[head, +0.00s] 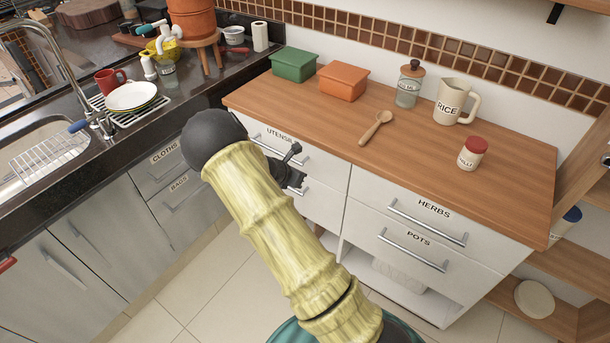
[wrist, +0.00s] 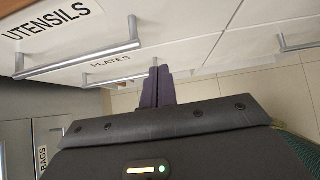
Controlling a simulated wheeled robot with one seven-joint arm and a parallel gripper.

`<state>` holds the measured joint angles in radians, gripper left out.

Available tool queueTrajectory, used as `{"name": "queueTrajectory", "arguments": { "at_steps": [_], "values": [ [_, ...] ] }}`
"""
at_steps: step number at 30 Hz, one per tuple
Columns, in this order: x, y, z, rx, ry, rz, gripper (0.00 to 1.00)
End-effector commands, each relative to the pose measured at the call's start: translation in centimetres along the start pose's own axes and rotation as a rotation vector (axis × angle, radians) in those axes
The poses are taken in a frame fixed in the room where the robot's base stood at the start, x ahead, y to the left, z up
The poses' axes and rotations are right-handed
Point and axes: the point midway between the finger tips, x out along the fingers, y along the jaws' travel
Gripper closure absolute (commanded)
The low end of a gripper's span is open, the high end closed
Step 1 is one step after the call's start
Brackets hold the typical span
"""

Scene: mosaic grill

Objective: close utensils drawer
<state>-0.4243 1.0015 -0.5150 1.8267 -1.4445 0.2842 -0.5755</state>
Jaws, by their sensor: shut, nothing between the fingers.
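The utensils drawer (head: 318,161) is a white front with a metal bar handle, under the left end of the wooden counter. Its front looks flush or nearly flush with the cabinet; my arm covers part of it, so a small gap cannot be ruled out. In the wrist view its UTENSILS label (wrist: 52,20) and handle (wrist: 75,62) show at upper left. My gripper (wrist: 158,72) is shut and empty, its dark fingertips in front of the drawers, right of the handle's end. In the head view my gripper (head: 294,160) is a small dark shape beside the drawer front.
The plates drawer (wrist: 125,72) is directly below. The herbs drawer (head: 425,214) and pots drawer (head: 400,243) are to the right. A wooden spoon (head: 374,128), rice jar (head: 455,103) and red-lidded jar (head: 472,153) stand or lie on the counter. Tiled floor (head: 214,270) in front is clear.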

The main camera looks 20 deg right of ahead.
Motion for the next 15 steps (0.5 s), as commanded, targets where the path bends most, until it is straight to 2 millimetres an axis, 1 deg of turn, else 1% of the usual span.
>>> {"name": "queueTrajectory", "arguments": {
  "at_steps": [1, 6, 10, 15],
  "values": [
    [-1.1, -0.1, 0.2, 0.004, 0.0, -0.001, 1.0],
    [-3.8, -0.5, 0.5, 0.01, 0.001, -0.007, 1.0],
    [-4.8, -0.6, 0.5, 0.011, 0.002, -0.011, 1.0],
    [-5.1, -0.6, 0.4, 0.01, 0.001, -0.011, 1.0]
  ]
}}
